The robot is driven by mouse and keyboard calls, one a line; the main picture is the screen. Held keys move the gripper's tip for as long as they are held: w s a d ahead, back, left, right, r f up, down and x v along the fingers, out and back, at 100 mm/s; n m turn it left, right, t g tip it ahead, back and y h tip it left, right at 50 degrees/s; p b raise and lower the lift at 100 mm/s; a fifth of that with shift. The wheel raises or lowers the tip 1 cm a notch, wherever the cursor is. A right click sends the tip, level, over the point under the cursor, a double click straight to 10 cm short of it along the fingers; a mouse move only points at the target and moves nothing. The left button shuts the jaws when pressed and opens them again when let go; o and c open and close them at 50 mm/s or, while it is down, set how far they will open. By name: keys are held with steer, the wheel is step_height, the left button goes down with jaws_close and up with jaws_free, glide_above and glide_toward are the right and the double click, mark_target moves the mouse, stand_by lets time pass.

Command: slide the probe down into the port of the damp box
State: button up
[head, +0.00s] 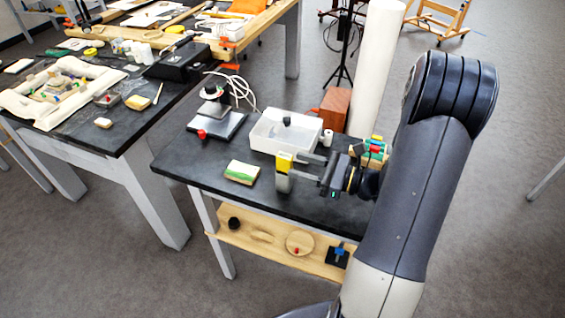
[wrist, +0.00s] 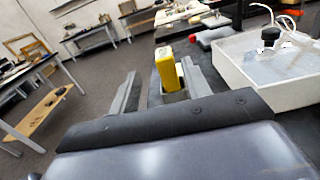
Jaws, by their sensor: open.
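The probe seems to be the yellow-topped upright piece (head: 284,161), standing in a grey holder (head: 283,184) near the table's front edge. It also shows in the wrist view (wrist: 166,67). My gripper (head: 294,166) is open, and its two fingers point left towards the yellow piece. In the wrist view the fingers (wrist: 160,76) lie on either side of it, with a gap on the left; contact on the right cannot be told. The damp box (head: 262,143) is a white, translucent box just behind. A black fitting (head: 287,121) on its top looks like the port; its opening cannot be made out.
A green-and-cream block (head: 242,172) lies left of the holder. A grey-based instrument (head: 216,127) with a red knob and white cable stands behind it. Coloured blocks (head: 371,149) and a brown box (head: 335,106) are to the right. The table's front left is clear.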

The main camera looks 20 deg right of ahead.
mark_target(277, 156)
steer(key=shift+w+d+p+x, duration=0.15)
steer(key=shift+p+x, duration=0.3)
steer(key=shift+x, duration=1.35)
steer(key=shift+w+d+p+x, duration=0.15)
steer(key=shift+p+x, duration=0.25)
steer(key=shift+x, duration=1.35)
steer(key=shift+a+f, duration=0.1)
steer(key=shift+f, duration=0.05)
steer(key=shift+c, duration=0.2)
jaws_close()
